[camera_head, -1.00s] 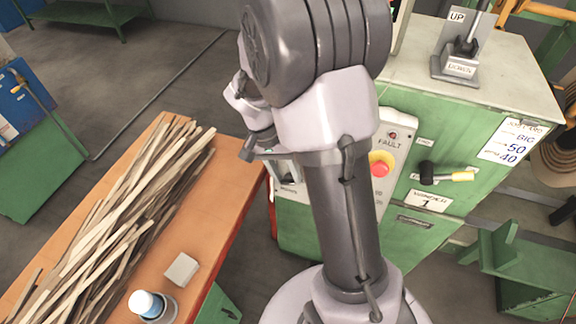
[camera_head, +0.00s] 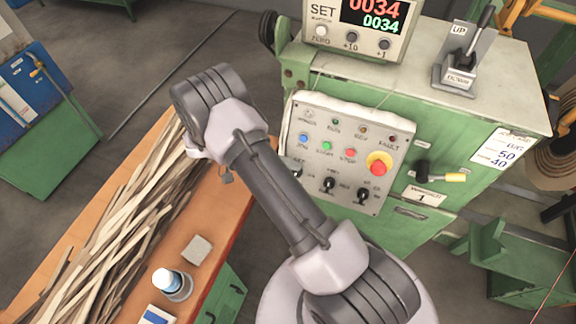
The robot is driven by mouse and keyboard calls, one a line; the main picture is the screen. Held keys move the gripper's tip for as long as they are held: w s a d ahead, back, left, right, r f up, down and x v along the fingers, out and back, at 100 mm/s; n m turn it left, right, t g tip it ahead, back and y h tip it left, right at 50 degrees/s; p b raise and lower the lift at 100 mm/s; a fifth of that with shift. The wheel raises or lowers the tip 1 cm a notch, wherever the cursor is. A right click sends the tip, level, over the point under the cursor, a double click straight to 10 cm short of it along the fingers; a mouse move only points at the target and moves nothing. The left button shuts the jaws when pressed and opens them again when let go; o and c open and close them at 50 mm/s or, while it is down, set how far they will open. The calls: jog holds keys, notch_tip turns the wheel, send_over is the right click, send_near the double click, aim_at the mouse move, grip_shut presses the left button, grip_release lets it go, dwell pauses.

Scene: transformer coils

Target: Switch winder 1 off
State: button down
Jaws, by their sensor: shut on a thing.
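Winder 1 is a green cabinet (camera_head: 432,98) at the right, with a "WINDER 1" plate (camera_head: 428,194) on its front. Its grey control panel (camera_head: 345,118) carries lamps, blue, green and red buttons, a red stop knob (camera_head: 379,162) on yellow, and a row of black switches (camera_head: 329,185). A black rotary handle (camera_head: 423,171) with a yellow end points right, above the plate. A counter box (camera_head: 352,45) on top reads 0034 twice. My arm rises from the bottom and leans left, in front of the panel's lower left corner.
An orange bench (camera_head: 217,215) at the left holds wooden strips (camera_head: 130,220), a grey block (camera_head: 197,249) and a white-capped container (camera_head: 170,282). An UP/DOWN lever (camera_head: 470,55) stands on the cabinet top. Green supports stand at the lower right.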

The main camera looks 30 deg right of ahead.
jog(key=shift+a+f+n+g+h, duration=0.1)
jog(key=shift+f+n+g+h, duration=0.1)
jog(key=shift+n+h, duration=0.45)
jog(key=shift+a+f+n+g+h, duration=0.1)
jog(key=shift+f+n+h, duration=0.2)
jog(key=shift+h, duration=0.65)
jog(key=shift+n+b, duration=0.25)
jog(key=shift+b, duration=0.05)
jog(key=c, duration=0.9)
grip_release()
jog(key=shift+r, duration=0.1)
jog(key=v, duration=1.2)
jog(key=shift+s+f, duration=0.1)
jog(key=shift+f, duration=0.1)
